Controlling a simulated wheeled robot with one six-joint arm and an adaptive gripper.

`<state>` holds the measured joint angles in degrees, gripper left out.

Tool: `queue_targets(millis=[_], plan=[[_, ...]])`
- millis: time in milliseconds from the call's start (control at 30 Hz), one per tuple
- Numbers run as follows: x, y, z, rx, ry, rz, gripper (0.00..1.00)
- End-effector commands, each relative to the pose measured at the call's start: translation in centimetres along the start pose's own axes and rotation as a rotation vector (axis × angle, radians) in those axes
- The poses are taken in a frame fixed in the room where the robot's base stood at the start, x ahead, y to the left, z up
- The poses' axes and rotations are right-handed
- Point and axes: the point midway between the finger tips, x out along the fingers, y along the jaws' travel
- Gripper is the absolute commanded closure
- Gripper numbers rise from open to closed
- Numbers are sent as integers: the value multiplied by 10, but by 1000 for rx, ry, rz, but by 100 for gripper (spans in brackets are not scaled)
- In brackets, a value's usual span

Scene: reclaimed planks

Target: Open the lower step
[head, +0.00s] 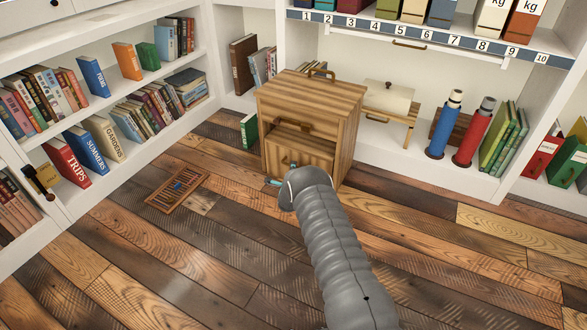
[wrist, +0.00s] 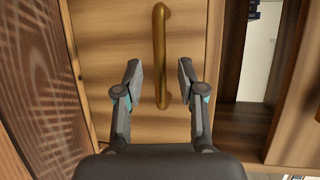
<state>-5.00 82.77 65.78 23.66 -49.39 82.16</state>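My gripper (head: 283,174) is low in front of the lower step, mostly hidden by my arm. In the wrist view my gripper (wrist: 160,75) is open, its two fingers apart on either side of a brass handle (wrist: 161,45) on a wood panel (wrist: 110,30). The fingers do not visibly touch the handle.
A slatted wooden rack (head: 178,187) lies on the plank floor to the left. A green book (head: 249,131) stands left of the unit. Blue (head: 444,125) and red (head: 474,132) cylinders stand at right. The floor at front right is clear.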

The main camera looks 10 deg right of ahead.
Motion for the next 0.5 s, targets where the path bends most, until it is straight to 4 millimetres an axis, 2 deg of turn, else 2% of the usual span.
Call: queue_targets(millis=[200, 500], plan=[[22, 2, 0, 1, 1, 0, 61], [31, 0, 0, 0, 0, 0, 61]])
